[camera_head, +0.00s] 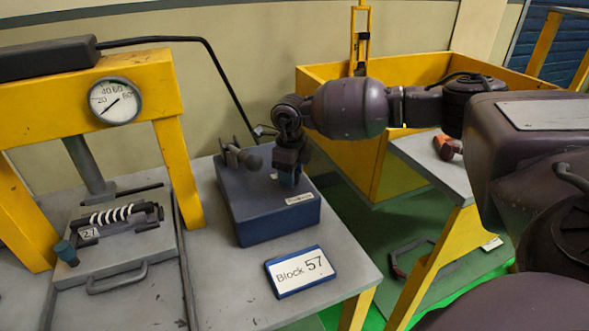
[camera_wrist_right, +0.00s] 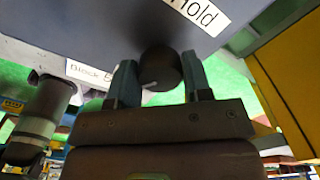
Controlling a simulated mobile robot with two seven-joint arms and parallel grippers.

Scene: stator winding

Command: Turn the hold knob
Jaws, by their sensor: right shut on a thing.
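The hold knob is a round black knob (camera_wrist_right: 160,69) on the face of a dark blue box, in the right wrist view. A white label reading "hold" (camera_wrist_right: 200,14) is beside it. In the head view the blue box (camera_head: 262,222) stands on the grey table, and the gripper hides the knob. My right gripper (camera_wrist_right: 158,80) is shut on the knob, one blue-grey finger on each side. In the head view my right gripper (camera_head: 289,176) points down onto the top of the box. My left gripper is not in view.
A metal fitting (camera_head: 240,157) stands on the box, left of my gripper. A "Block 57" sign (camera_head: 300,271) lies in front of the box. A yellow press frame with a gauge (camera_head: 115,101) stands left, over a plate with a wound coil (camera_head: 115,217). A yellow bin (camera_head: 410,70) is behind.

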